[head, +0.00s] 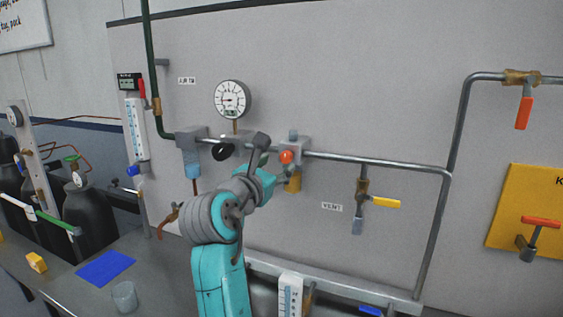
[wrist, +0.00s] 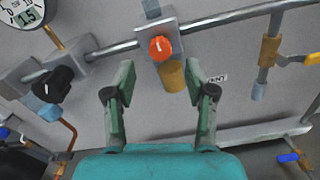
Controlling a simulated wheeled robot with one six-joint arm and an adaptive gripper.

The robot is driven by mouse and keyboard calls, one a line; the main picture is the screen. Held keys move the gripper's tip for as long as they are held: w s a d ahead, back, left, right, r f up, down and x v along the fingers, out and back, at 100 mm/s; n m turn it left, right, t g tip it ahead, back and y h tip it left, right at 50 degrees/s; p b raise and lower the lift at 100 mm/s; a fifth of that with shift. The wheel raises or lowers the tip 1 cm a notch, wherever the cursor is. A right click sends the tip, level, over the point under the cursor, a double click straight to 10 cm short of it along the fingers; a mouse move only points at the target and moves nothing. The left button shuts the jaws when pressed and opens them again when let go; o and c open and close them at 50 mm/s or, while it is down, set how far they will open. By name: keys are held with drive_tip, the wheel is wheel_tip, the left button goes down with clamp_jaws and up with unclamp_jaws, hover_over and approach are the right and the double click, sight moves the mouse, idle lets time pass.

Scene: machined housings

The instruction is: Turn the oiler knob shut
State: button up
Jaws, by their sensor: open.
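The oiler knob is a round orange-red knob (head: 287,156) on the front of a grey block on the wall pipe, with an amber bowl (head: 293,182) below it. In the wrist view the knob (wrist: 160,48) shows in the upper middle with a pale mark on its face, and the amber bowl (wrist: 173,76) hangs under it. My gripper (wrist: 163,88) is open and empty, its two fingers apart, pointing toward the wall. The knob lies beyond the fingertips and appears between and above them, apart from both. In the head view my gripper (head: 277,168) partly covers the bowl.
A black knob (head: 222,151) and a round gauge (head: 232,99) sit left of the oiler. A pipe (head: 390,163) runs right to a yellow-handled valve (head: 384,202). A thermometer strip (head: 290,294) stands below. The wall right of the gauge is bare.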

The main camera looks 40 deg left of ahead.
drive_tip(key=v, duration=0.6)
drive_tip(key=shift+s, duration=0.4)
